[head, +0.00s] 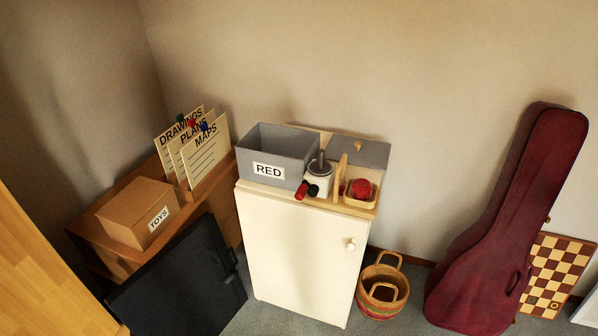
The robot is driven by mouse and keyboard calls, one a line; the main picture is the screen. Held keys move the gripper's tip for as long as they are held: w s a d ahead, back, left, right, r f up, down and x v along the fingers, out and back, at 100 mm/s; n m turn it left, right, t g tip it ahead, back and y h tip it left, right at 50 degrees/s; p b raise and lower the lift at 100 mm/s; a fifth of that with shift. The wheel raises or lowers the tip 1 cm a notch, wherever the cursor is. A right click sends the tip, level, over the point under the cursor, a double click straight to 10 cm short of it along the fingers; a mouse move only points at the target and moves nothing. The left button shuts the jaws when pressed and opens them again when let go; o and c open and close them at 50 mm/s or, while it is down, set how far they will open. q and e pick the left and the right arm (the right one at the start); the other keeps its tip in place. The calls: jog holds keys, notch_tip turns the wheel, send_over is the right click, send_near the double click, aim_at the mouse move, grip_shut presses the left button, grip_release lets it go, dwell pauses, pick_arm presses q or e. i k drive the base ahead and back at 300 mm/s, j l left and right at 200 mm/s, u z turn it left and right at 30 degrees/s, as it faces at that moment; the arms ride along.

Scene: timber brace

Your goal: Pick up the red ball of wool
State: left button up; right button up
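A round red thing, which looks like the red ball of wool (362,188), sits in a small pale tray (354,201) on top of a white cabinet (299,252), near its right end. An upright wooden piece (340,178) stands just left of it. Neither of my grippers is in the head view.
A grey bin marked RED (277,153), a grinder-like item (318,177) and a red-ended item (302,190) share the cabinet top. A grey panel (358,151) stands behind. A basket (382,288) and dark red instrument case (508,225) stand right. A TOYS box (138,212) is left.

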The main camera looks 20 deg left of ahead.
aim_at(361, 189)
jog(key=i+j, duration=1.35)
jog(key=l+u, duration=0.35)
jog(key=l, duration=0.15)
jog(key=l+u, duration=0.35)
jog(key=k+l+u, duration=0.1)
jog(key=l+u, duration=0.3)
jog(key=l, duration=0.2)
jog(key=k+l+u, duration=0.2)
jog(key=l+u, duration=0.15)
jog(key=l, duration=0.1)
